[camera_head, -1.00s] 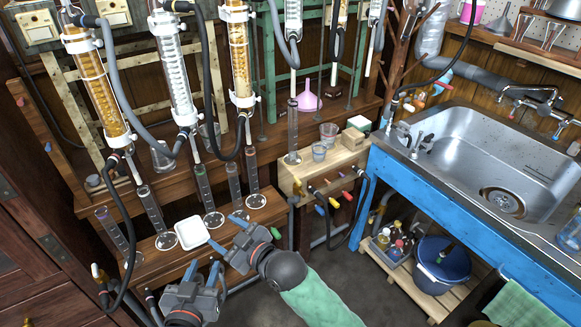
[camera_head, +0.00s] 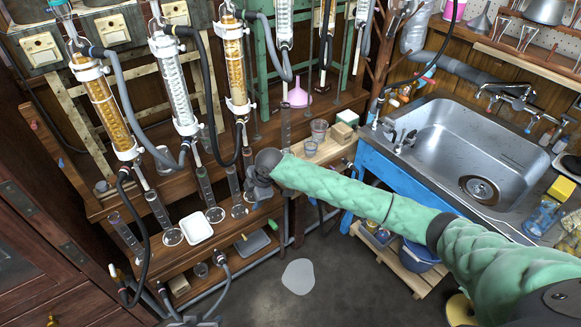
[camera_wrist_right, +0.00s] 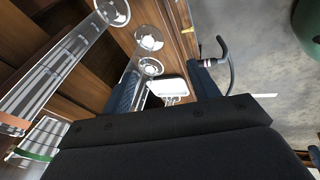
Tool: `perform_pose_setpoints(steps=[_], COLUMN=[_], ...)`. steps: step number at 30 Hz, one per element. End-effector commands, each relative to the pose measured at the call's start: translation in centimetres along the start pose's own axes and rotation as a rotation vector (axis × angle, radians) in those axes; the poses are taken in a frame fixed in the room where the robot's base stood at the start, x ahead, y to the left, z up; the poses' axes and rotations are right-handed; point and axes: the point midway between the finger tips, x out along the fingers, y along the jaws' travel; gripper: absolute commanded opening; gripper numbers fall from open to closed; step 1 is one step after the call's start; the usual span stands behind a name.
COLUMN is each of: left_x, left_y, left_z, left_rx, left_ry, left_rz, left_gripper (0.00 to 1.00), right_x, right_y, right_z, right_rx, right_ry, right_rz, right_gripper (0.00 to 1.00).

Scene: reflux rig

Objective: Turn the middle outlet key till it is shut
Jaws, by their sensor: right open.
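I cannot pick out the middle outlet key in any view now. The front of the small wooden bench (camera_head: 333,150), where small coloured keys showed earlier, is largely covered by my right arm. My right gripper (camera_head: 258,192) is at the end of the green-sleeved arm, by the right end of the row of glass cylinders, its fingers hard to see there. In the right wrist view its two blue-padded fingers (camera_wrist_right: 165,85) stand apart with nothing held.
A white dish (camera_head: 199,227) and several glass cylinders (camera_head: 160,212) stand on the lower shelf. Glass columns (camera_head: 175,85) with hoses rise behind. A sink (camera_head: 450,150) and a blue bucket (camera_head: 421,256) are at right. The floor (camera_head: 340,285) in front is open.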

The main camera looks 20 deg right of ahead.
Motion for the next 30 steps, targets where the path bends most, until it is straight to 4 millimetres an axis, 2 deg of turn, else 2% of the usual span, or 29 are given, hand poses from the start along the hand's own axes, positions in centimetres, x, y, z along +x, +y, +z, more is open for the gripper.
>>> perform_pose_setpoints(steps=[1, 6, 9, 12, 15, 20, 30], left_x=[-0.8, -2.3, -3.0, -3.5, -3.8, -4.1, -5.6], left_y=[0.1, 0.3, 0.4, 0.5, 0.5, 0.4, -0.3], left_z=[0.4, 2.8, 4.0, 4.9, 5.4, 5.6, 5.4], left_rx=[-0.004, -0.017, -0.023, -0.027, -0.029, -0.031, -0.036], left_ry=[-0.039, -0.173, -0.239, -0.285, -0.313, -0.329, -0.357], left_rz=[0.002, 0.008, 0.012, 0.015, 0.017, 0.015, -0.005], left_gripper=[0.36, 0.36, 0.36, 0.36, 0.36, 0.36, 0.36], right_x=[-1.6, -5.4, -7.6, -9.3, -10.3, -10.2, -6.0], right_y=[1.4, 4.0, 5.2, 6.0, 6.3, 6.3, 5.0], right_z=[1.7, 7.8, 10.8, 12.8, 14.1, 14.7, 15.8], right_rx=[-0.017, -0.067, -0.084, -0.094, -0.098, -0.101, -0.099], right_ry=[-0.04, -0.154, -0.201, -0.23, -0.247, -0.251, -0.251], right_rz=[-0.03, -0.159, -0.223, -0.27, -0.299, -0.312, -0.311], right_gripper=[0.6, 0.6, 0.6, 0.6, 0.6, 0.6, 0.6])
